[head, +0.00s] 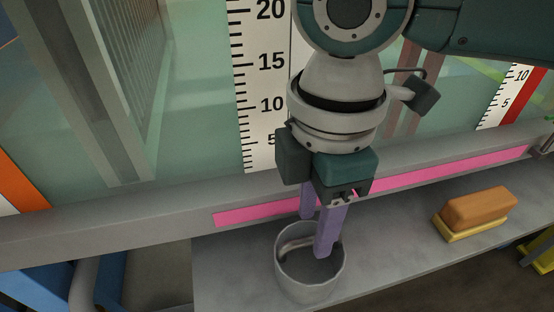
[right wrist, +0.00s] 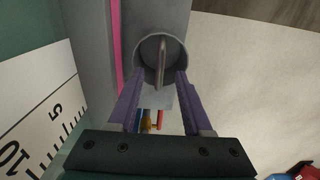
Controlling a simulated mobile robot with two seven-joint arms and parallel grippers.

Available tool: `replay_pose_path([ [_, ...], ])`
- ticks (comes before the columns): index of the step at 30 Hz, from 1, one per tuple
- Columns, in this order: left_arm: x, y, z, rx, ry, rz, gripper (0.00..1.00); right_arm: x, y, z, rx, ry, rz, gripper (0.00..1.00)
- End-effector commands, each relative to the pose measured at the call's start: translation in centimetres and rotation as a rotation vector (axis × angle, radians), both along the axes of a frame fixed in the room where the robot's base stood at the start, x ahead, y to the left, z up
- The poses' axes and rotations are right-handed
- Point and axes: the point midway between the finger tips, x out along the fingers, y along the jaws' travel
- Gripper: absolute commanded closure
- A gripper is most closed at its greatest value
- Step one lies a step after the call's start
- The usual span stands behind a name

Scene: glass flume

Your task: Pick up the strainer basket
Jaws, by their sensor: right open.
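The strainer basket (head: 312,290) is a grey round cup with a bar handle across its mouth. It stands upright on the grey ledge (head: 222,262) in the head view. My right gripper (head: 316,236) points down over it, open, with its two purple fingers apart. The nearer finger overlaps the basket's mouth in the picture. In the right wrist view the basket (right wrist: 145,50) lies just ahead of the fingertips (right wrist: 160,73), with the handle (right wrist: 161,62) lined up between them. I cannot tell whether the fingers touch the handle. My left gripper is not in view.
An orange block on a yellow base (head: 478,214) sits on the ledge to the right. The flume's frame with a pink strip (head: 430,169) and the glass wall with a depth scale (head: 264,90) rise behind the basket. The ledge between basket and block is clear.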

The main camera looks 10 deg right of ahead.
Motion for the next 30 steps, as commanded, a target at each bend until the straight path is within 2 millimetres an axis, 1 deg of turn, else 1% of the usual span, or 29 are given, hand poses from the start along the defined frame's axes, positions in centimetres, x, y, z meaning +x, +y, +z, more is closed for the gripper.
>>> replay_pose_path([
  [1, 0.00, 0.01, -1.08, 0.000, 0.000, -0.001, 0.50, -0.02, -0.01, -1.47, -0.001, 0.001, -0.001, 0.50],
  [3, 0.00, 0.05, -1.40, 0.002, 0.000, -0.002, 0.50, -0.02, -0.02, -2.14, -0.001, 0.000, 0.001, 0.50],
  [10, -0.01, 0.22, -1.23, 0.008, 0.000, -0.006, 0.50, -0.01, -0.01, -2.12, 0.000, -0.001, 0.001, 0.50],
  [11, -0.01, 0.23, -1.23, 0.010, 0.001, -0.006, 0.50, -0.01, -0.01, -2.11, 0.000, -0.001, 0.001, 0.53],
  [21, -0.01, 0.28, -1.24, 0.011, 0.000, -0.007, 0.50, -0.01, -0.02, -2.10, 0.000, -0.001, 0.001, 0.91],
  [24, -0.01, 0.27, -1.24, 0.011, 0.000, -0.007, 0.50, -0.01, -0.02, -2.10, 0.000, -0.001, 0.001, 1.00],
  [30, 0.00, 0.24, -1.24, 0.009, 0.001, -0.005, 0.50, -0.01, -0.03, -2.10, 0.000, -0.001, 0.001, 1.00],
])
